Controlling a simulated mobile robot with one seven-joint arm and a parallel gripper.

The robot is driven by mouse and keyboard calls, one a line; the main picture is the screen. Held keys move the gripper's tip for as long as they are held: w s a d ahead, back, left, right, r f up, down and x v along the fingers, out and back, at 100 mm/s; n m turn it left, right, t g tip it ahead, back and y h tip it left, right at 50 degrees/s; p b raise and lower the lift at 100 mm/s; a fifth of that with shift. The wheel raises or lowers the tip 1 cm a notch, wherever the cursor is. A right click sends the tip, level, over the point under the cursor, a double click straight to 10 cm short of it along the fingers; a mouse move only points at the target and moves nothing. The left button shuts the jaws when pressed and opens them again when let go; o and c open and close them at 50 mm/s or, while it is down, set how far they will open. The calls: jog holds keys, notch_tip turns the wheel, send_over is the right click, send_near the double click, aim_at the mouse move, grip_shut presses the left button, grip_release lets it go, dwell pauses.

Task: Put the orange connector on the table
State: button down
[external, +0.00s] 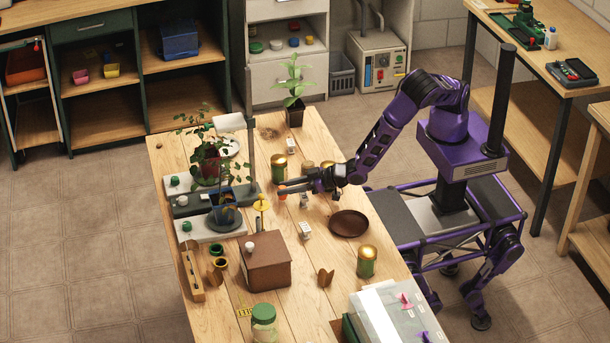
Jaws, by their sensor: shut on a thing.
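My gripper (285,188) reaches left over the middle of the wooden table (338,289). It is shut on a small orange thing, which I take to be the orange connector (282,195). The connector shows just at and below the fingertips. It is small in this view, and I cannot tell whether it touches the tabletop or hangs a little above it.
A brown plate (349,223) and brown box (267,262) are nearer.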

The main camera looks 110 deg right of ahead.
notch_tip(320, 180, up, 8)
jog(key=s+a+f+n+t+y+b, duration=0.1)
jog(key=s+a+n+y+b, duration=0.15)
jog(key=a, duration=1.65)
jog(key=s+a+f+n+y+b, duration=0.1)
jog(key=s+a+n+y+b, duration=0.15)
jog(key=a, duration=1.55)
jog(key=shift+m, duration=0.3)
jog(key=w+a+f, duration=0.1)
jog(key=w+a, duration=0.1)
jog(key=w+a+f+b, duration=0.1)
jog(key=w+a+f, duration=0.1)
jog(key=a, duration=0.1)
jog(key=w+a+f, duration=0.1)
jog(key=w+a, duration=0.1)
jog(key=shift+w+a+f, duration=0.1)
jog(key=shift+a+f, duration=0.2)
jog(key=shift+w+a+f+b, duration=0.4)
jog(key=shift+w+a, duration=0.15)
jog(key=shift+a, duration=0.15)
jog(key=shift+w+a+f, duration=0.8)
jog(key=shift+a+f, duration=0.15)
jog(key=shift+b, duration=0.3)
jog(key=shift+f, duration=0.15)
jog(key=c, duration=0.6)
grip_release()
